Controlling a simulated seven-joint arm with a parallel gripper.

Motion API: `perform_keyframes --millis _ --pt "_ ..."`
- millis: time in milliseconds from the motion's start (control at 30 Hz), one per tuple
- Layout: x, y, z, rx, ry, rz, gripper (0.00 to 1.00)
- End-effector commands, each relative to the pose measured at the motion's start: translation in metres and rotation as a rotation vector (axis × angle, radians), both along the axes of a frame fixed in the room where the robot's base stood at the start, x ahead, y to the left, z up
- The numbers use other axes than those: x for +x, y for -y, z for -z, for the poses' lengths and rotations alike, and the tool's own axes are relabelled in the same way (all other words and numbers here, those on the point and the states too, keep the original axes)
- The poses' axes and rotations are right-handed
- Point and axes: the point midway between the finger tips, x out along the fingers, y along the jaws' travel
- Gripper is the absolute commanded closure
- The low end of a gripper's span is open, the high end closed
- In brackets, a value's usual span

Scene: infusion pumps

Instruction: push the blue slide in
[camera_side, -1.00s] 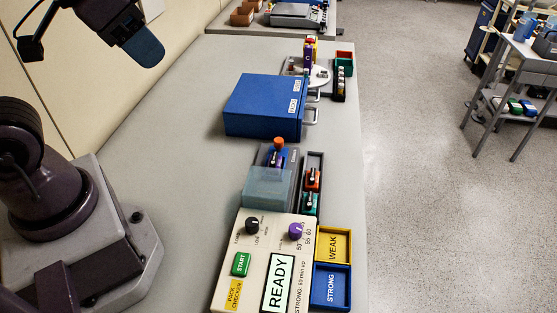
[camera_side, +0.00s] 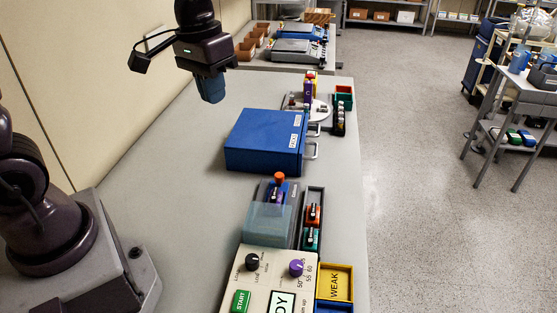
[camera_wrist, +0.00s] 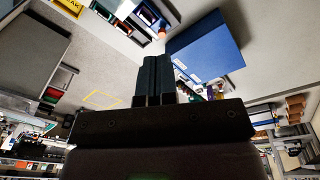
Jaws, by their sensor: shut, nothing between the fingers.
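My gripper (camera_side: 211,96) is shut and empty, pointing down above the table, left of and behind the blue box. Its dark blue-grey fingers (camera_wrist: 155,72) are together in the wrist view. The blue box (camera_side: 260,143) has white labels and metal handles on its right side; it also shows in the wrist view (camera_wrist: 206,45). In front of it stands a grey pump unit with a translucent cover (camera_side: 268,223) and an orange-topped part (camera_side: 279,177) with some blue below. I cannot tell for sure which blue part is the slide. My gripper touches none of these.
A dark tray (camera_side: 314,220) with orange and green pieces lies right of the pump. A panel (camera_side: 270,270) with knobs and a yellow WEAK bin (camera_side: 335,282) are in front. A round white plate (camera_side: 318,109) with small items is behind the box. The table's left side is clear.

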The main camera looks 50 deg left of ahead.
Motion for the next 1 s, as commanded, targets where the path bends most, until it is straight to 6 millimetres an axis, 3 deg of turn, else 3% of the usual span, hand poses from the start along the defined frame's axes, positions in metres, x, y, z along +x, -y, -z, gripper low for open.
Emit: perform_keyframes --millis 300,633,733,833,1000 --pt "0.086 -0.033 0.072 -0.096 -0.216 -0.247 1.0" --pt "0.153 -0.062 0.163 -0.188 -0.394 -0.551 1.0" --pt "0.169 -0.063 0.165 -0.208 -0.403 -0.626 1.0" --pt "0.182 -0.062 0.147 -0.225 -0.388 -0.686 1.0" --pt "0.176 -0.058 0.153 -0.224 -0.422 -0.736 1.0"
